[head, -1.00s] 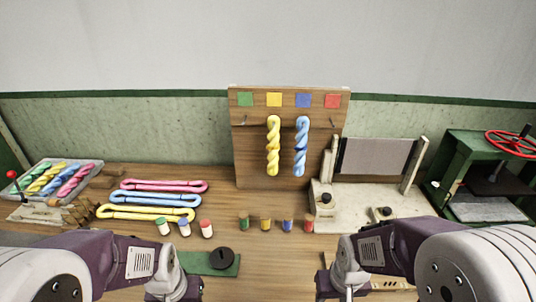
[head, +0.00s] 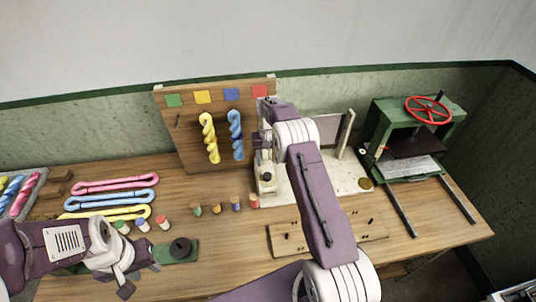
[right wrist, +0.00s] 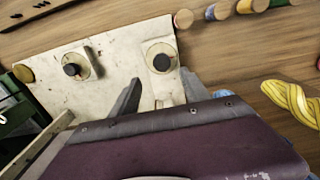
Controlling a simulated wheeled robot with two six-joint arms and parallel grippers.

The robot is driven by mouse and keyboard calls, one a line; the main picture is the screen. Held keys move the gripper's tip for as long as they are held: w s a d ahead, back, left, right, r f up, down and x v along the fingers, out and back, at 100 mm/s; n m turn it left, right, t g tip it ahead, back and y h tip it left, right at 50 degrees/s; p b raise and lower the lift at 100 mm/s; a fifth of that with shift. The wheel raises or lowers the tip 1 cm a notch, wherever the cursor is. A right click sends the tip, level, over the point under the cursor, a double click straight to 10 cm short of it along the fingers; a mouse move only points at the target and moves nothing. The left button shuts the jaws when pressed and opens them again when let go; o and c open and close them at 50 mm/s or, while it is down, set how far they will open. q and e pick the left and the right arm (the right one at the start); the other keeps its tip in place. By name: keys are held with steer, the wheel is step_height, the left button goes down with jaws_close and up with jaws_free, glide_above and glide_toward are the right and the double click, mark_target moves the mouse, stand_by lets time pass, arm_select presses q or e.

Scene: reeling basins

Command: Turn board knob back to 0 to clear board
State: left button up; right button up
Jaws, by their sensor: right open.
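A cream device carries an upright grey board (head: 328,128), partly hidden by my right arm in the head view. A black knob (head: 266,177) stands at its front left; the right wrist view shows this knob (right wrist: 161,62) on a round pale dial and a second black knob (right wrist: 73,69) to its left. I cannot read the dial marks. My right gripper (right wrist: 159,90) is open and empty, its fingers pointing toward the first knob, apparently not touching it. My left gripper (head: 140,278) is open and empty over the table's front left.
Several small coloured spools (head: 236,204) stand left of the device. A wooden panel (head: 190,152) with yellow and blue twisted skeins stands behind. A green press (head: 410,135) with a red wheel stands at right. A pegged wooden plate (head: 285,238) lies in front.

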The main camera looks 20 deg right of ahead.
mark_target(267, 175)
steer(key=shift+s+a+f, duration=0.1)
steer(key=shift+a, duration=0.15)
steer(key=shift+s+a+f+b, duration=0.1)
steer(key=shift+a+f+b, duration=0.1)
steer(key=shift+b, duration=0.2)
steer(key=f+b, duration=0.2)
steer(key=f, duration=0.1)
steer(key=f+b, duration=0.2)
steer(key=shift+d+f, duration=0.2)
steer(key=shift+d, duration=0.05)
steer(key=shift+a+r+m, duration=0.1)
steer(key=shift+r+m, duration=0.05)
steer(key=shift+m, duration=0.15)
steer(key=shift+m+p, duration=0.35)
steer(key=shift+m, duration=0.45)
steer(key=m, duration=0.3)
steer(key=shift+m, duration=0.4)
steer(key=m, duration=1.2)
arm_select(q)
steer(key=f, duration=0.3)
steer(key=shift+s+a+f, duration=0.1)
steer(key=shift+a+f, duration=0.15)
steer(key=shift+f, duration=0.1)
